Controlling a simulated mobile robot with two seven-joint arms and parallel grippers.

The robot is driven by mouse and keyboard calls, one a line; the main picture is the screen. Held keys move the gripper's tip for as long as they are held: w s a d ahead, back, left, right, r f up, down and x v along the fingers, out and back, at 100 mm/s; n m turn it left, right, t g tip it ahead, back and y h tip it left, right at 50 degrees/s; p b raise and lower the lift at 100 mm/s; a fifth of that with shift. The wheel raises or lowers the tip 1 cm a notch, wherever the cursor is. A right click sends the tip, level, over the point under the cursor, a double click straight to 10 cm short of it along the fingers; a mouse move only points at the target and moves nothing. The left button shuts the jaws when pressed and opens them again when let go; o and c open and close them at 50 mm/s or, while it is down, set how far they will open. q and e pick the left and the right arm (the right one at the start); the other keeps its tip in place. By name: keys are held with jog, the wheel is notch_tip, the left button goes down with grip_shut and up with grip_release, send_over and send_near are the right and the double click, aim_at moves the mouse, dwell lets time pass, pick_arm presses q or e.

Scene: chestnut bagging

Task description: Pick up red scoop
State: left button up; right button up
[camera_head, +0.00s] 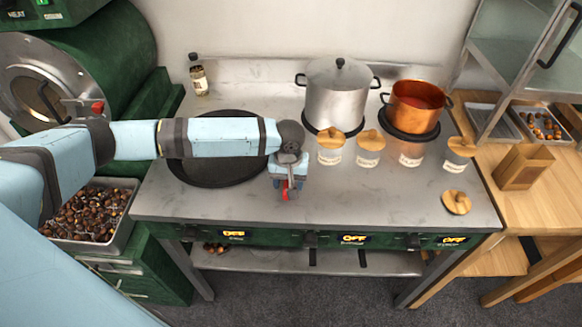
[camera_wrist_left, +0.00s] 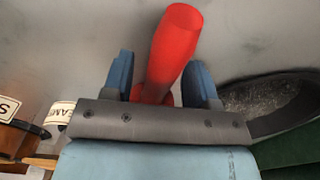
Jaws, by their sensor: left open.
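The red scoop (camera_head: 285,190) is at the counter's front middle, mostly hidden under my left gripper (camera_head: 288,188) in the head view. In the left wrist view, its thick red handle (camera_wrist_left: 175,45) rises between the two blue fingers of my left gripper (camera_wrist_left: 160,72). The fingers are apart, on either side of the handle, with a gap at the right finger. Whether the left finger touches the handle I cannot tell. My right gripper shows in neither view.
A dark round pan (camera_head: 215,178) lies left of the gripper under my arm. Jars with wooden lids (camera_head: 330,150) stand to the right, before a steel pot (camera_head: 338,95) and a copper pot (camera_head: 414,105). A wooden lid (camera_head: 457,202) lies at the right front.

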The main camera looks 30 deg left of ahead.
pick_arm(q)
grip_shut()
